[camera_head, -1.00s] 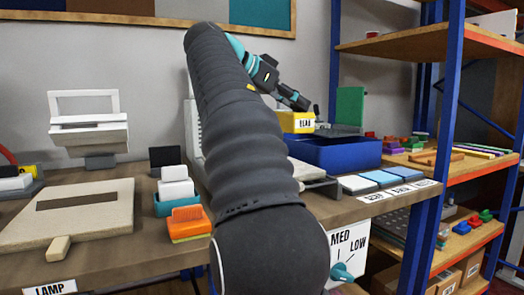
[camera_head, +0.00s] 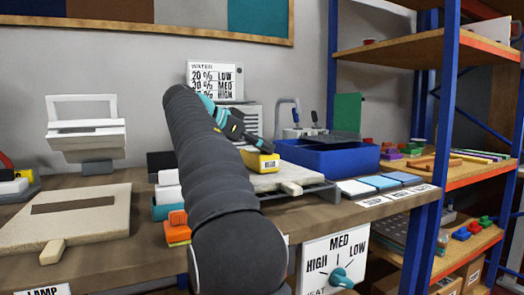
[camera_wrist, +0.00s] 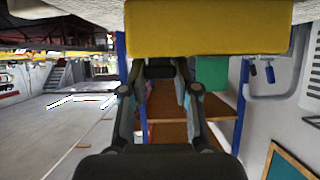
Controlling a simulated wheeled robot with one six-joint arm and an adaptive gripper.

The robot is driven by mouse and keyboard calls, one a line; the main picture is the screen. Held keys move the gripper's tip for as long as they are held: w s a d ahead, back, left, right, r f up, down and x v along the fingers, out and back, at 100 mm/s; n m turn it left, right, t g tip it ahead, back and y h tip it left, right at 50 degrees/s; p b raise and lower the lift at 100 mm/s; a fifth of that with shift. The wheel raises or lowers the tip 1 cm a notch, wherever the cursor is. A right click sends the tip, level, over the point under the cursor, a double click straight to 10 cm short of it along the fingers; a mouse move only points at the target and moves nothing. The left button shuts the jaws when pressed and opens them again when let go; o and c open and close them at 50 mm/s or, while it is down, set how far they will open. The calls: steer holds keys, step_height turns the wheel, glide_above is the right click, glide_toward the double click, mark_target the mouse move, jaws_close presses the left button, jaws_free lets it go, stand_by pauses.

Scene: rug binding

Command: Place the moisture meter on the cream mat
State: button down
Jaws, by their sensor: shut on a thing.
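The moisture meter, a yellow block (camera_head: 258,161) with a small white label, is in my gripper (camera_head: 266,148), which is shut on it. The meter is over the left part of a cream mat-like slab (camera_head: 285,179) with a wooden tab, behind my black-sleeved arm. I cannot tell whether it touches the slab. In the wrist view the meter (camera_wrist: 208,28) fills the top, between my gripper's dark fingers (camera_wrist: 160,68) and a pale surface (camera_wrist: 60,13). My arm hides part of the slab.
A blue bin (camera_head: 325,156) stands right behind the slab. White and blue pads (camera_head: 380,182) lie to the right. A larger cream board (camera_head: 90,232) lies at the left, with an orange block (camera_head: 177,232) beside it. A blue-posted shelf (camera_head: 447,100) rises at the right.

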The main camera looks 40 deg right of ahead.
steer(key=shift+f, duration=0.15)
steer(key=c, duration=0.9)
jaws_free()
steer(key=shift+o, duration=0.2)
steer(key=shift+a+r, duration=0.1)
steer(key=shift+r, duration=0.15)
steer(key=p+v, duration=0.3)
steer(key=v, duration=0.8)
steer(key=shift+a, duration=0.35)
steer(key=shift+w, duration=0.1)
